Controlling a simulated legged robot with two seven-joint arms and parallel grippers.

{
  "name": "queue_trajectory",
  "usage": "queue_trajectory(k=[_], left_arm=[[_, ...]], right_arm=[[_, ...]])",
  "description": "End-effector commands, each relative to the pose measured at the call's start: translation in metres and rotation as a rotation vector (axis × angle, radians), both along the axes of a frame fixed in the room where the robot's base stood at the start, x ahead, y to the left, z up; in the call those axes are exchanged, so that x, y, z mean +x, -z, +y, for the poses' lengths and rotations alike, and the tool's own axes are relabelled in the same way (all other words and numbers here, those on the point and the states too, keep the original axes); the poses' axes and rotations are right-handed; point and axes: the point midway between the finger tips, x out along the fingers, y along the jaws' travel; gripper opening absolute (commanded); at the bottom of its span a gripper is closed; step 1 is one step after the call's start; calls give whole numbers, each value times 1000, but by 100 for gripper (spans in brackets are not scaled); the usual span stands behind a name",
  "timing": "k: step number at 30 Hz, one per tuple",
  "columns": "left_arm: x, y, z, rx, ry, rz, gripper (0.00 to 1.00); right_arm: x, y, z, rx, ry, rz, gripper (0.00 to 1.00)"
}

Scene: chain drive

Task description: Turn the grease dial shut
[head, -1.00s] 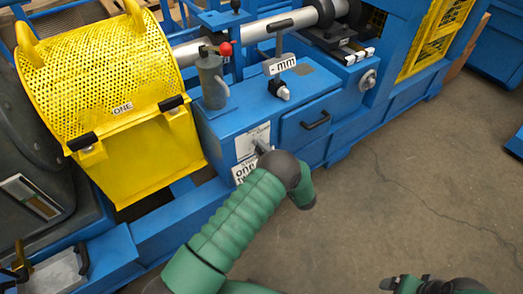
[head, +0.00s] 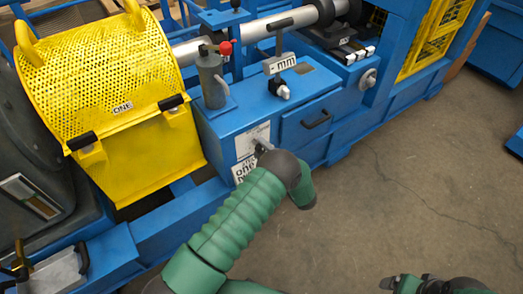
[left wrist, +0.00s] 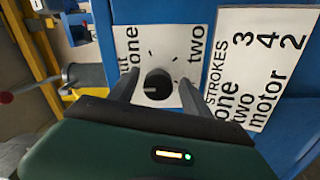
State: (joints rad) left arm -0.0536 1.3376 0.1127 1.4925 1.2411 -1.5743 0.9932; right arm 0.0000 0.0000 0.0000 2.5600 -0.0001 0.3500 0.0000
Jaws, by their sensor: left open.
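The grease dial (left wrist: 158,84) is a dark round knob on a white plate (left wrist: 180,44) marked "one", "two" and a partly cut-off word at left. In the head view the plate (head: 247,143) is on the front of the blue box, and the knob is hidden or too small to make out. My left gripper (head: 262,146) is at the plate. In the left wrist view its open fingers (left wrist: 160,92) stand on either side of the knob, with gaps showing. The knob's exact setting is unclear. My right gripper (head: 403,283) is low at the right, away from the dial.
A "STROKES" label (left wrist: 260,68) sits beside the plate. A grey cylinder with a red-knobbed lever (head: 212,80) stands on the box. A yellow perforated guard (head: 105,75) is at left, a drawer handle (head: 317,120) at right. The floor (head: 400,180) is clear.

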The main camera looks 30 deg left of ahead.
Motion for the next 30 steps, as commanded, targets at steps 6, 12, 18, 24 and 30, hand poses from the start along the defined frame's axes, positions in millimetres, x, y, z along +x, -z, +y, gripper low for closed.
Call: queue_trajectory(k=[6, 12, 18, 24, 30], left_arm=[[-14, -2, -37, -1, 6, 3, 57], [-37, -1, -92, -2, 7, 3, 57], [-56, 0, -137, -1, 4, 3, 57], [-64, 2, -155, -1, 0, 3, 57], [-64, 2, -155, -1, 0, 3, 57]], right_arm=[[0, -11, 0, 0, 0, 0, 87], [0, -23, 0, 0, 0, 0, 87], [0, -29, 0, 0, 0, 0, 87], [0, -30, 0, 0, 0, 0, 87], [0, -30, 0, 0, 0, 0, 87]])
